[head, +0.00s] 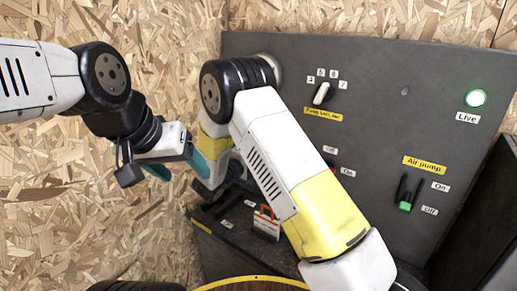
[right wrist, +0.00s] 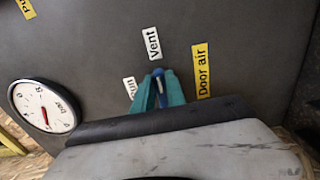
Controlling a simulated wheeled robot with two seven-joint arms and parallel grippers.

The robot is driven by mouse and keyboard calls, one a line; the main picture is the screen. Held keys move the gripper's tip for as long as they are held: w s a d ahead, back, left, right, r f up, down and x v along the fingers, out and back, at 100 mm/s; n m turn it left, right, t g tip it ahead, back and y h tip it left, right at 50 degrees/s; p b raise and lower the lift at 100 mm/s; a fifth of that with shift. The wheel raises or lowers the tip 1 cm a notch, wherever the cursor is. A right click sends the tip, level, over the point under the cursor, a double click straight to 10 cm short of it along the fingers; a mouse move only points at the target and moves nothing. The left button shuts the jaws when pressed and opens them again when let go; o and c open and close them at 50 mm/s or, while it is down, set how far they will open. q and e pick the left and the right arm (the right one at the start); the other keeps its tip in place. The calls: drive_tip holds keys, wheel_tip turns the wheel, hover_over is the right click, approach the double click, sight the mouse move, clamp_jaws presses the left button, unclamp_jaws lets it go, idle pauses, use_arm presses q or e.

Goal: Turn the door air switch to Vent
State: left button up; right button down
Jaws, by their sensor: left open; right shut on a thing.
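In the right wrist view the door air switch (right wrist: 161,92) is a small blue knob on the dark panel. The yellow Door air label (right wrist: 202,72) is to its right, the white Vent label (right wrist: 153,43) just above it, and a Run label (right wrist: 129,88) to its left. My right gripper (right wrist: 159,90) has its teal fingers closed on the knob, one on each side. The knob's exact pointing is hard to tell between the fingers. In the head view my right arm hides this switch. My left gripper (head: 178,166) is open and empty, by the chipboard wall.
A small orange-and-white item (head: 266,222) stands on the ledge below. Chipboard walls (head: 60,215) close in the left and back.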

drive_tip(key=shift+f, duration=0.1)
idle(0.3)
drive_tip(key=c, duration=1.4)
unclamp_jaws()
drive_tip(key=shift+o, duration=0.2)
